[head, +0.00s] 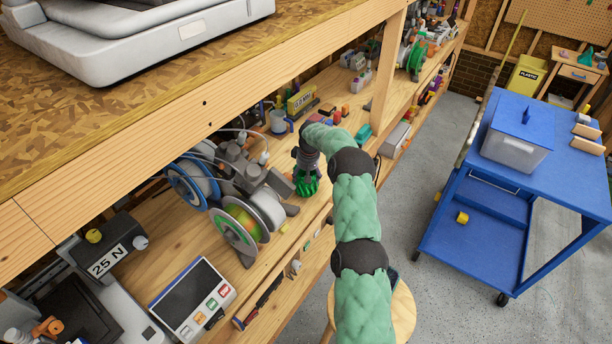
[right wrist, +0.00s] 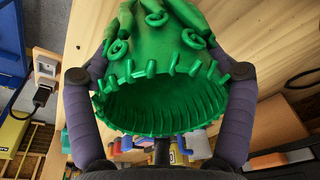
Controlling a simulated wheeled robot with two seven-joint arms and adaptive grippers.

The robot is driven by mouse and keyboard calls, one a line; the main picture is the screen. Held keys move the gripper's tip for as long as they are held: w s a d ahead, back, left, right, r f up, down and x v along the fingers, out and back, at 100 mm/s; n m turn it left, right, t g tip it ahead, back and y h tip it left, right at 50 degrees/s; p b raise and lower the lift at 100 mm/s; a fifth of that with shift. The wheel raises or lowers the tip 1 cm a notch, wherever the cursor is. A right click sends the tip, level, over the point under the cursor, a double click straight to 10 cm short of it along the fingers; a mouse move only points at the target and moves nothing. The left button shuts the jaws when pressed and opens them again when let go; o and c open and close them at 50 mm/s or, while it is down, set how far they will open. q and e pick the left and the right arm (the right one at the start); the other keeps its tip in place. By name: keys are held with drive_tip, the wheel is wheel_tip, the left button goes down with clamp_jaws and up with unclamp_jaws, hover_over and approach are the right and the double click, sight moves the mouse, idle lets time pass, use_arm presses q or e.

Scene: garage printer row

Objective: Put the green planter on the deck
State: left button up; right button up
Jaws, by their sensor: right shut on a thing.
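The green planter (head: 307,184) is a ribbed pot at the wooden shelf, in the middle of the head view. My right gripper (head: 306,165) reaches down to it from above. In the right wrist view the planter (right wrist: 165,50) sits between the two purple fingers of my right gripper (right wrist: 166,65), which are shut on its sides. Its wide open rim faces the wrist camera. I cannot tell whether its base touches the shelf. The blue cart (head: 577,185) at the right has a flat top deck and a lower shelf. My left gripper is not in view.
A clear bin with a blue lid (head: 516,138) and several small wooden pieces stand on the cart top; its front right is bare. A yellow item (head: 462,217) lies on the lower shelf. Filament spools (head: 235,226) stand left of the planter; a wooden post (head: 388,75) rises behind.

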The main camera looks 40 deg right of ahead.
drive_tip(key=shift+f, duration=0.2)
drive_tip(key=o, duration=1.1)
drive_tip(key=shift+c, duration=0.2)
drive_tip(key=shift+r, duration=0.1)
drive_tip(key=shift+r, duration=0.1)
wheel_tip(320, 180, up, 12)
drive_tip(key=s+p, duration=0.1)
drive_tip(key=shift+s+a, duration=0.15)
drive_tip(key=shift+s, duration=0.15)
